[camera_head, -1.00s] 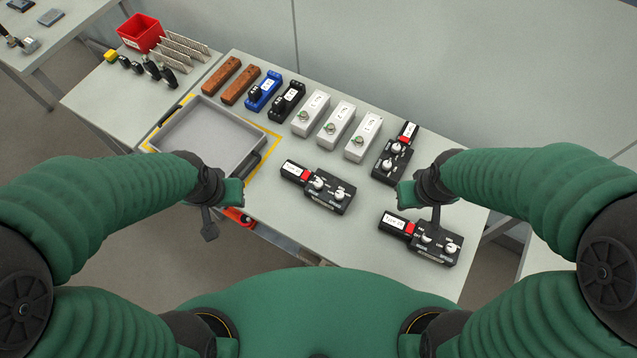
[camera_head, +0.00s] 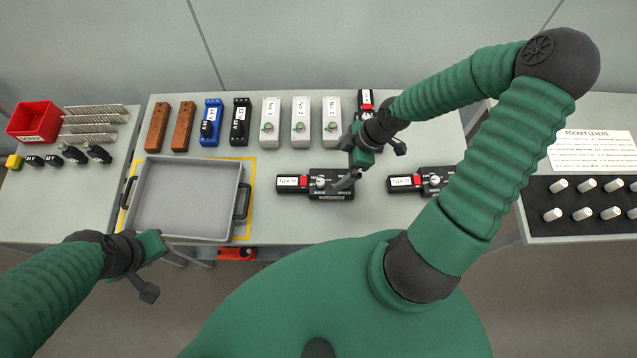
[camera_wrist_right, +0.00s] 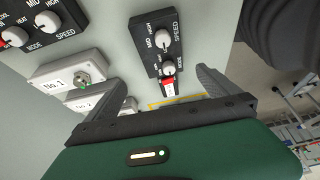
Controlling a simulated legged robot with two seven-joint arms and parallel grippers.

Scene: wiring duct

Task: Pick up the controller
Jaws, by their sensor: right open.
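Three black controllers with white knobs and red-and-white ends are on the table: one in the middle (camera_head: 330,191), one to its right (camera_head: 405,184), partly behind my right arm, and one at the back (camera_head: 365,98), mostly hidden by my right gripper. My right gripper (camera_head: 352,168) is open and empty, above the table beside the middle controller's right end. In the right wrist view, a controller (camera_wrist_right: 155,40) lies ahead of the open fingers, its red end between them; another controller (camera_wrist_right: 45,22) is at upper left. My left gripper (camera_head: 150,262) is low left, in front of the table; its jaws are unclear.
A grey tray (camera_head: 143,200) sits left of the controllers, its inside empty. White boxes (camera_head: 270,137), black and blue modules (camera_head: 211,140) and brown blocks (camera_head: 156,143) line the back. A red bin (camera_head: 33,118) is far left. A lever rack (camera_head: 545,226) is at right.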

